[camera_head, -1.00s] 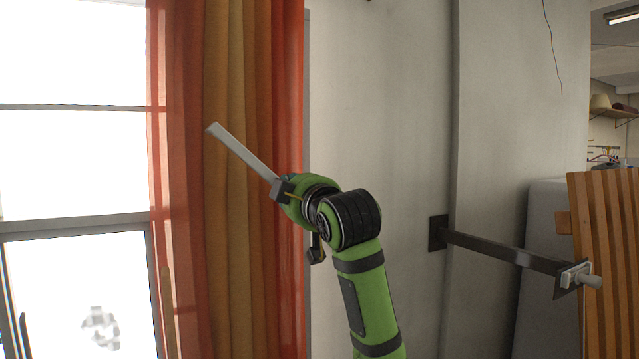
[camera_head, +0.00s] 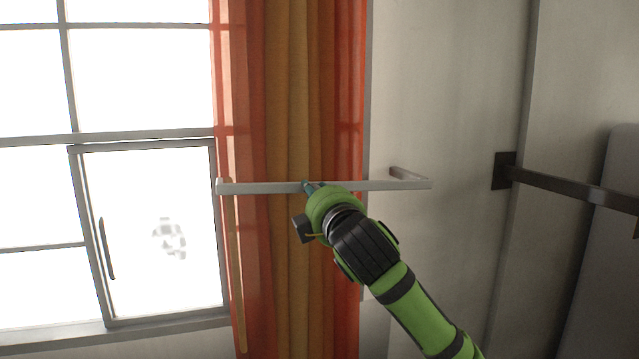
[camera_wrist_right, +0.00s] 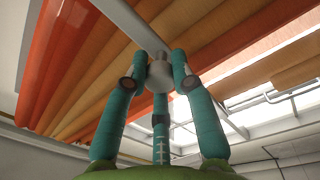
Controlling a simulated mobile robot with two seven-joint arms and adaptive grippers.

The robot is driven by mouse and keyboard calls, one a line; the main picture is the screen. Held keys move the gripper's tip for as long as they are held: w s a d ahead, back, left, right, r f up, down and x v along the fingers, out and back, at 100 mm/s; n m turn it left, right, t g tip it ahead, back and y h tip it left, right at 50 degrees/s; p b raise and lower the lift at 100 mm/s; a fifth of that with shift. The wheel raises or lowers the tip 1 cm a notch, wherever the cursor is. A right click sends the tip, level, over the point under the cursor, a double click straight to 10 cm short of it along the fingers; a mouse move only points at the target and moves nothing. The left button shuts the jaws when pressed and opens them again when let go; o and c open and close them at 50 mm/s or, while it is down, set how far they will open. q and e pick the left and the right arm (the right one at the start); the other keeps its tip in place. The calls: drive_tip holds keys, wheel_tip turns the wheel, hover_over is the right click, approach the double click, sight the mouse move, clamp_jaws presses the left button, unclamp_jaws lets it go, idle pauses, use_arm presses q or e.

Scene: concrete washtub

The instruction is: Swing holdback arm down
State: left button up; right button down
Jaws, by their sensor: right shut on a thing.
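The holdback arm (camera_head: 265,188) is a pale grey bar lying level across the curtain in the head view. Its right end meets a short bracket (camera_head: 408,176) at the wall, and its left end is free. My right gripper (camera_head: 311,187) is at the middle of the bar, with my forearm coming up from the lower right. In the right wrist view, the teal fingers of my right gripper (camera_wrist_right: 160,72) are shut around a grey round knob (camera_wrist_right: 158,77) on the bar (camera_wrist_right: 132,22). My left gripper is not in view.
An orange and ochre curtain (camera_head: 290,265) hangs close behind the bar. A bright window (camera_head: 150,240) with a grey frame is to the left. A dark rail (camera_head: 570,186) sticks out from the wall at the right.

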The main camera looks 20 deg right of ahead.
drive_tip(key=shift+f, duration=0.3)
drive_tip(key=c, duration=1)
unclamp_jaws()
drive_tip(key=shift+w, duration=0.25)
drive_tip(key=shift+s, duration=0.4)
drive_tip(key=s, duration=0.3)
drive_tip(key=s+a, duration=0.1)
drive_tip(key=s, duration=0.7)
drive_tip(key=shift+s+a+f, duration=0.1)
drive_tip(key=shift+a+f, duration=0.1)
drive_tip(key=shift+f, duration=0.15)
drive_tip(key=shift+f, duration=0.1)
